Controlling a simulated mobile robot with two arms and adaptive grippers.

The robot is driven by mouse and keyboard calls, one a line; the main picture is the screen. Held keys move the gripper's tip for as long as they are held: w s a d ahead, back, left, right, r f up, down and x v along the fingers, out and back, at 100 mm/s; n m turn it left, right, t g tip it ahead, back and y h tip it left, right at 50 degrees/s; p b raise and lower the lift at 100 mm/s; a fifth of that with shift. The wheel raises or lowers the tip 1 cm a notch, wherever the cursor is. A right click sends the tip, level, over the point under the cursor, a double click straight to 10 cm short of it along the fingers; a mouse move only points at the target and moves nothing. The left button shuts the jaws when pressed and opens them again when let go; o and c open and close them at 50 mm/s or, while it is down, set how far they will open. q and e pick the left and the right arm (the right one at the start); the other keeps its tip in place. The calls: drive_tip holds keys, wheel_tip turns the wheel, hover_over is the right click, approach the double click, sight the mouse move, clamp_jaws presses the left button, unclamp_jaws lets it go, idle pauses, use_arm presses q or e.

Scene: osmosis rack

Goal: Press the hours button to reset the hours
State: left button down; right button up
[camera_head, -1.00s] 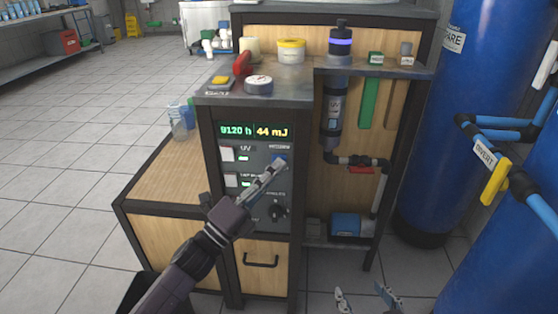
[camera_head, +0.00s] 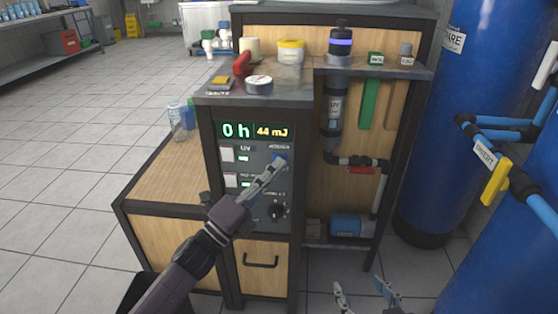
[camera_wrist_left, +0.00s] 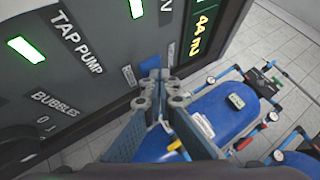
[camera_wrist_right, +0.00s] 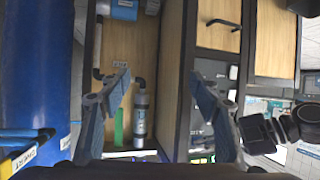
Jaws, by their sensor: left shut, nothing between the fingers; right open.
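The control panel (camera_head: 233,201) is on the front of the rack. Its display (camera_head: 236,131) reads "0 h", beside a yellow "44 mJ" readout (camera_head: 272,131). The blue hours button (camera_head: 280,158) sits at the panel's upper right, partly hidden by my left gripper (camera_head: 276,166). My left gripper is shut and empty, its tips at the button. In the left wrist view the fingertips (camera_wrist_left: 155,78) meet in front of the blue button (camera_wrist_left: 150,65); exact contact is hard to tell. My right gripper (camera_head: 363,292) is open and empty, low in front of the rack.
A black knob (camera_head: 277,211) and lit switches (camera_head: 230,180) are on the same panel. Jars and small items stand on the rack top (camera_head: 290,92). Blue tanks (camera_head: 455,120) with pipes stand at the right. Tiled floor (camera_head: 70,130) is open at the left.

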use_arm(q)
drive_tip(key=shift+s+p, duration=0.35)
drive_tip(key=shift+s, duration=0.45)
use_arm(e)
drive_tip(key=s+f+g, duration=0.1)
drive_tip(key=s+d+f+g, duration=0.1)
drive_tip(key=f, duration=0.1)
drive_tip(key=shift+s+d+h, duration=0.1)
drive_tip(key=shift+s+h, duration=0.05)
drive_tip(key=shift+h, duration=0.25)
use_arm(q)
drive_tip(key=s+p, duration=0.1)
drive_tip(key=s, duration=0.4)
drive_tip(key=shift+a+p, duration=0.15)
drive_tip(key=shift+p, duration=0.15)
use_arm(e)
drive_tip(key=s+d+f+g+h, duration=0.1)
drive_tip(key=s+d+f+g, duration=0.1)
drive_tip(key=s+f+g, duration=0.2)
drive_tip(key=s+f, duration=0.1)
drive_tip(key=s, duration=0.2)
drive_tip(key=shift+s+d+f, duration=0.2)
drive_tip(key=shift+s+d, duration=0.05)
drive_tip(key=shift+s, duration=0.05)
